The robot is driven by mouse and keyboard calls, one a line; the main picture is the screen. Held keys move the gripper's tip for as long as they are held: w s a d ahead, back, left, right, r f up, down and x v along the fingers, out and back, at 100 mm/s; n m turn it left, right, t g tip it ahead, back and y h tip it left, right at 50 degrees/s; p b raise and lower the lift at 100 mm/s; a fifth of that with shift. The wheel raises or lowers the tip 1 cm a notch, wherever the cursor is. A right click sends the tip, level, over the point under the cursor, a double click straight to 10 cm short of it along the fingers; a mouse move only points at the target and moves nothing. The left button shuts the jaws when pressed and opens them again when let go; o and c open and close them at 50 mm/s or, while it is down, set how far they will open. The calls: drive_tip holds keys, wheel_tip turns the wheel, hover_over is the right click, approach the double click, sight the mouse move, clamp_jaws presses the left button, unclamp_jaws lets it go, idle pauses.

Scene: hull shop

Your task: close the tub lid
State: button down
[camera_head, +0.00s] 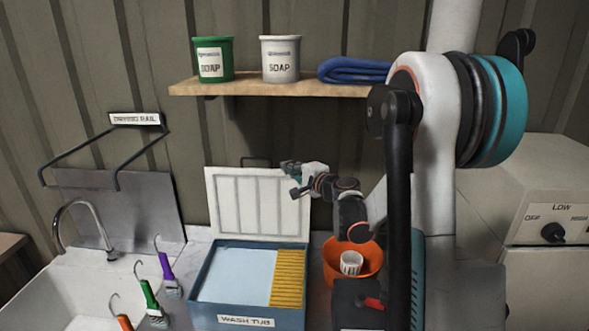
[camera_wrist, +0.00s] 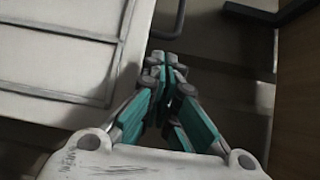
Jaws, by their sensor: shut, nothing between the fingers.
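The wash tub (camera_head: 246,322) is a blue box on the counter. It holds pale blue water and a yellow ribbed board at its right side. Its white panelled lid (camera_head: 245,203) stands up open at the tub's back edge, with a dark handle (camera_head: 256,162) at its top. My gripper (camera_head: 289,167) is at the upper right of the lid in the head view, and I cannot tell whether it touches. In the wrist view, the shut, empty fingers (camera_wrist: 163,62) are beside the lid (camera_wrist: 62,62), close to the handle (camera_wrist: 170,22).
A shelf (camera_head: 290,88) with a green soap pot (camera_head: 213,60), a white soap pot (camera_head: 280,60) and a blue towel (camera_head: 353,71) is above. An orange bowl (camera_head: 342,276) holding a white cup (camera_head: 351,263) is right of the tub. Hooked brushes (camera_head: 148,295) and a sink (camera_head: 60,285) are left.

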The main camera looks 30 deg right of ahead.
drive_tip(key=w, duration=0.5)
drive_tip(key=shift+w+a+f, duration=0.1)
drive_tip(key=shift+a+f, duration=0.1)
drive_tip(key=shift+a, duration=0.1)
